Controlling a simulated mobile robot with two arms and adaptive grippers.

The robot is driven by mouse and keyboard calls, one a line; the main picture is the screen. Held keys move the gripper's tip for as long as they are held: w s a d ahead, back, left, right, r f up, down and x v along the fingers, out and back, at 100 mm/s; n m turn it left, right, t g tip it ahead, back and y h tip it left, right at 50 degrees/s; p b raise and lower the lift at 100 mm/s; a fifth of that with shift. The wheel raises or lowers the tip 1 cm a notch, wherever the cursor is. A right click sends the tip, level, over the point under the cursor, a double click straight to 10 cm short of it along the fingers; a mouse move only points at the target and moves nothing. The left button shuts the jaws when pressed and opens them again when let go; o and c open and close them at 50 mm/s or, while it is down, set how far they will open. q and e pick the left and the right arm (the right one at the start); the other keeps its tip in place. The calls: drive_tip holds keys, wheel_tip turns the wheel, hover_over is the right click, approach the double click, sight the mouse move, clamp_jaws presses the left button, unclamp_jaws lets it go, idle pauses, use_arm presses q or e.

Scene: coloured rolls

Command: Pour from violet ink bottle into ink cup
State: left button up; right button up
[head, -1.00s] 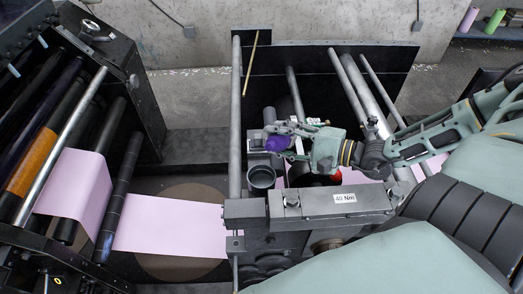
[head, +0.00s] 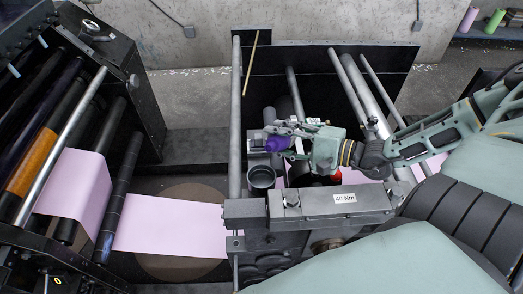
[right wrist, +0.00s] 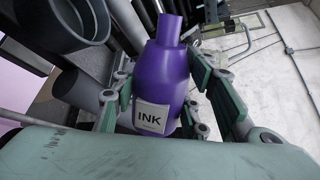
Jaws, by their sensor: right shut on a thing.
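The violet ink bottle (head: 276,144) is held in my right gripper (head: 291,142), just above and behind the dark cup. In the right wrist view the bottle (right wrist: 163,72) carries a white INK label, and green finger pads of my right gripper (right wrist: 160,95) flank it on both sides. In the head view the bottle lies tilted on its side, its neck towards the left. The dark grey ink cup (head: 262,178) stands open upward on the machine; I cannot make out its contents. A dark round cup-like opening also shows in the right wrist view (right wrist: 62,22). My left gripper is out of view.
A steel block marked 40 Nm (head: 330,203) lies in front of the cup. A vertical grey bar (head: 235,120) stands left of it. Pink web (head: 170,225) runs across on the left, and steel rollers (head: 355,90) are behind.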

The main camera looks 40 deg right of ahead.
drive_tip(key=shift+n, duration=0.4)
idle(0.9)
drive_tip(key=shift+s+a+r+n+h, duration=0.2)
drive_tip(key=shift+a+r+n+h, duration=0.2)
drive_tip(key=shift+a+r+n, duration=0.25)
idle(0.8)
drive_tip(key=shift+d+r+n+h, duration=0.15)
drive_tip(key=shift+r+n+h, duration=0.2)
drive_tip(key=shift+n, duration=0.3)
idle(0.8)
drive_tip(key=shift+n+t, duration=0.3)
idle(0.3)
drive_tip(key=shift+d+f+m, duration=0.2)
drive_tip(key=shift+f+m, duration=0.5)
drive_tip(key=shift+m, duration=0.4)
drive_tip(key=shift+w+d+f+m+y, duration=0.3)
drive_tip(key=shift+d+m+y, duration=0.15)
drive_tip(key=shift+y, duration=0.2)
drive_tip(key=shift+a+m, duration=0.1)
drive_tip(key=shift+m, duration=0.15)
